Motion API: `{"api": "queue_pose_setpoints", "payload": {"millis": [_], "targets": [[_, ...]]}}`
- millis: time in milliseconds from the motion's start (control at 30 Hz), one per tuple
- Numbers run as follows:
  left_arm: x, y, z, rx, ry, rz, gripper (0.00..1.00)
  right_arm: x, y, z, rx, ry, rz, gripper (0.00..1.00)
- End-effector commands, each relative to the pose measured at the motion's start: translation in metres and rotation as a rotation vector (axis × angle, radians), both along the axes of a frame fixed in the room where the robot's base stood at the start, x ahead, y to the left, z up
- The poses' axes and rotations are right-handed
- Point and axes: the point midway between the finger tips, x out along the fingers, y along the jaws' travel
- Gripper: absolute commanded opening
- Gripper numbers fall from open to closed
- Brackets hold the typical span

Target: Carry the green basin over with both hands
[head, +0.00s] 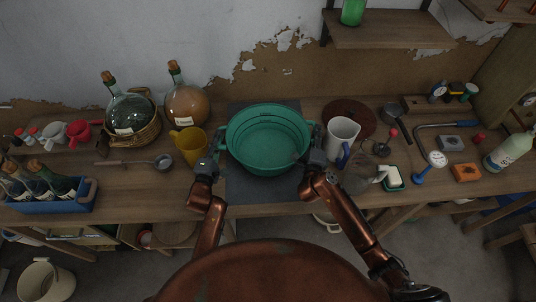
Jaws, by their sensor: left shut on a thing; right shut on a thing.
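The green basin (266,150) is round and looks empty. It is over the dark mat (264,189) in the middle of the wooden bench; I cannot tell whether it rests on the mat or hangs just above it. My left gripper (216,150) is shut on the basin's left rim. My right gripper (312,148) is shut on the basin's right rim. The fingertips are small and partly hidden against the basin.
A yellow jug (191,147) stands close left of the basin, near two demijohns (128,112). A white jug (342,139) stands just right of my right gripper, with a glass jug (358,174) nearby. A blue bottle crate (52,198) is far left.

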Motion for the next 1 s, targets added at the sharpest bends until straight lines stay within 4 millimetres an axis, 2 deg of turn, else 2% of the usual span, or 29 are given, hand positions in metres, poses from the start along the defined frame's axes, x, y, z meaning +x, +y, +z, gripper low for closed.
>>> {"api": "queue_pose_setpoints", "payload": {"millis": [33,67,300,667,767,1000], "targets": [[0.0,-0.001,-0.006,0.0,0.0,-0.002,0.0,0.0,0.002,-0.006,0.003,0.001,0.003,0.0],[0.0,-0.001,-0.006,0.0,0.001,-0.001,0.15,0.0,0.002,-0.007,0.004,0.002,0.002,0.16],[0.0,0.0,-0.003,0.0,0.0,-0.001,0.32,0.0,0.001,-0.003,0.002,0.0,0.001,0.33],[-0.005,0.001,-0.004,0.0,0.001,0.0,0.32,0.0,0.0,-0.003,0.0,0.001,0.0,0.33],[-0.017,0.005,-0.005,0.0,0.002,0.001,0.32,0.0,0.0,-0.003,0.0,0.001,0.0,0.33],[-0.065,0.017,-0.007,-0.001,0.003,0.001,0.32,0.0,0.0,-0.004,0.0,0.001,0.0,0.33]]}}
